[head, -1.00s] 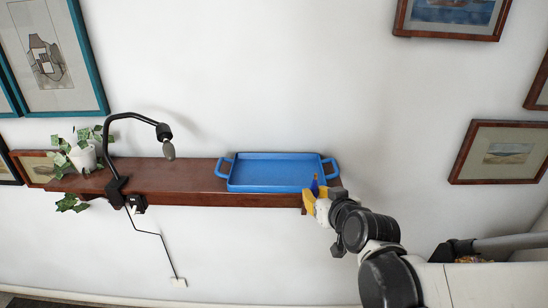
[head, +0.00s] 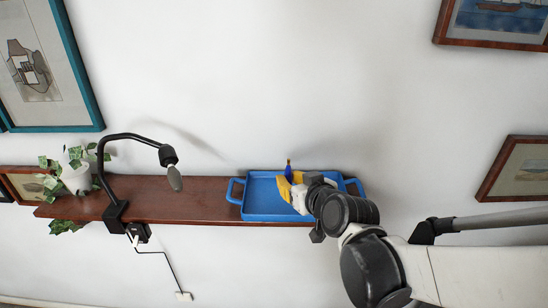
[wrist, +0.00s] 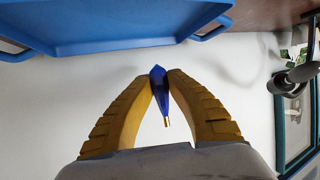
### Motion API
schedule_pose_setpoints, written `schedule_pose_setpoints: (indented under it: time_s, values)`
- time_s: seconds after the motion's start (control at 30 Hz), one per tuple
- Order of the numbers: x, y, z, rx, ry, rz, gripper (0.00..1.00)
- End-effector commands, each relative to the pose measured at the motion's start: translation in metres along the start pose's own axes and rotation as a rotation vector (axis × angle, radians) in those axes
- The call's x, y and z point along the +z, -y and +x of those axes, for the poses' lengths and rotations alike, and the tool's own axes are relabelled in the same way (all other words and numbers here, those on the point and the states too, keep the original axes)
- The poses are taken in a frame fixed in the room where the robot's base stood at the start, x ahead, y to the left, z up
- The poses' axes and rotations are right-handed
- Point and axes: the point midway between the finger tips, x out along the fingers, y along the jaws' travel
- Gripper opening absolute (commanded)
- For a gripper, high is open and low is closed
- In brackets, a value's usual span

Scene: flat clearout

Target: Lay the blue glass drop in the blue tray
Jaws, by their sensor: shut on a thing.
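The blue glass drop (wrist: 158,88) is a dark blue, pointed piece with a small gold tip. It is pinched between the two yellow fingertips of my gripper (wrist: 160,88) in the wrist view. In the head view the drop (head: 288,169) shows just above the yellow fingers of my gripper (head: 290,184). The blue tray (head: 254,208) lies on the wooden shelf, and my gripper appears in front of or over its middle. In the wrist view the tray (wrist: 90,28) is at the top left, apart from the drop. My gripper hides part of the tray's right side.
The brown shelf (head: 170,198) is narrow and fixed to the white wall. A black clamp lamp (head: 130,136) and a potted plant (head: 76,176) stand at its left. The shelf between lamp and tray is clear. Framed pictures (head: 518,170) hang around.

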Motion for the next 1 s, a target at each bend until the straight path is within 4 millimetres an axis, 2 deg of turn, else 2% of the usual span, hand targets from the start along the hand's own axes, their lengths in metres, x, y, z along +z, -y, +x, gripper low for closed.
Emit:
schedule_pose_setpoints:
  time_s: [0.03,0.1,0.3,0.47,0.73,1.0]
  values:
    - [0.006,0.004,0.018,-0.003,0.000,-0.003,0.00]
    - [0.009,0.009,0.038,-0.002,0.000,-0.002,0.00]
    - [0.014,0.016,0.075,-0.001,0.000,0.000,0.00]
    - [0.017,0.018,0.085,0.000,0.000,0.000,0.00]
    - [0.051,0.018,0.099,0.000,0.000,0.001,0.00]
    - [0.052,0.018,0.098,0.000,0.000,0.001,0.00]
